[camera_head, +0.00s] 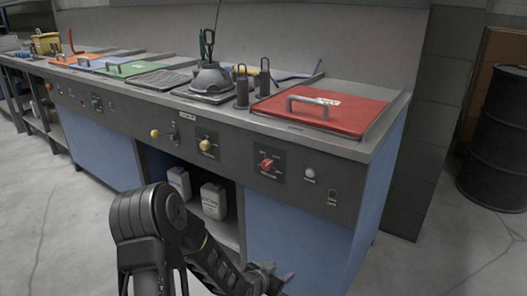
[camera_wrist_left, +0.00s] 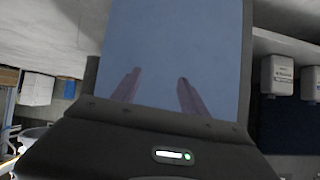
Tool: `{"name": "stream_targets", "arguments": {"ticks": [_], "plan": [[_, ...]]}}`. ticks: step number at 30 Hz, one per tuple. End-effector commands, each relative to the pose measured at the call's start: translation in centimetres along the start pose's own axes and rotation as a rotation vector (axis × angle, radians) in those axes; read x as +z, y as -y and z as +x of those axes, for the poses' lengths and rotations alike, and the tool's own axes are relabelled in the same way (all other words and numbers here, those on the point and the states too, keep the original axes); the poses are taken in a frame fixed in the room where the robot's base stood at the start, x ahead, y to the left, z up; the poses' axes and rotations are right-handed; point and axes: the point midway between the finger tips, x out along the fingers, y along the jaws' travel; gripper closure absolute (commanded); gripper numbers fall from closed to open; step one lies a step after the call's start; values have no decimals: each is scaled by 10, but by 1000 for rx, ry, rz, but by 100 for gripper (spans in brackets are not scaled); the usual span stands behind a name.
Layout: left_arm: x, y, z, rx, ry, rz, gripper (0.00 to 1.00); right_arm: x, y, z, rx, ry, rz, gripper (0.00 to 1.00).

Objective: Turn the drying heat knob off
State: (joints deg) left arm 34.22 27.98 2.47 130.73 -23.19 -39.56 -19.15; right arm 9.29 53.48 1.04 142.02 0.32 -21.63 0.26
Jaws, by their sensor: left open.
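The control panel (camera_head: 228,168) runs along the front of a long bench. A red knob (camera_head: 266,164) sits on a dark plate near its right end. A yellow knob (camera_head: 206,145) and another yellow knob (camera_head: 154,133) sit further left. The labels are too small to read, so I cannot tell which knob is for drying heat. My left gripper (camera_head: 278,279) is low in front of the bench, below the red knob and apart from it. In the left wrist view its two fingers (camera_wrist_left: 157,80) are spread and empty, in front of a blue panel. My right gripper is not shown.
A red lid (camera_head: 330,112) with a handle lies on the bench top above the red knob. White jugs (camera_head: 214,201) stand on an open shelf below the panel. A black barrel (camera_head: 496,140) stands at the right. Grey floor is clear in front.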

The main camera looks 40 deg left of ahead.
Motion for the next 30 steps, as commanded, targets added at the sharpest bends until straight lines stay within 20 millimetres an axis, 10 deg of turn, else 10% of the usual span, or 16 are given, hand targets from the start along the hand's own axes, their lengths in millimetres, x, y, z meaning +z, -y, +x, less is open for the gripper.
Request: {"name": "stream_targets", "arguments": {"ticks": [3,9,30], "plan": [[-114,77,-42,-133,-243,312,48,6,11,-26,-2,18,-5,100],[-214,134,-105,-297,-454,691,48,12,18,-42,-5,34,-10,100],[-240,144,-102,-331,-496,779,48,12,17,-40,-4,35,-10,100]]}}
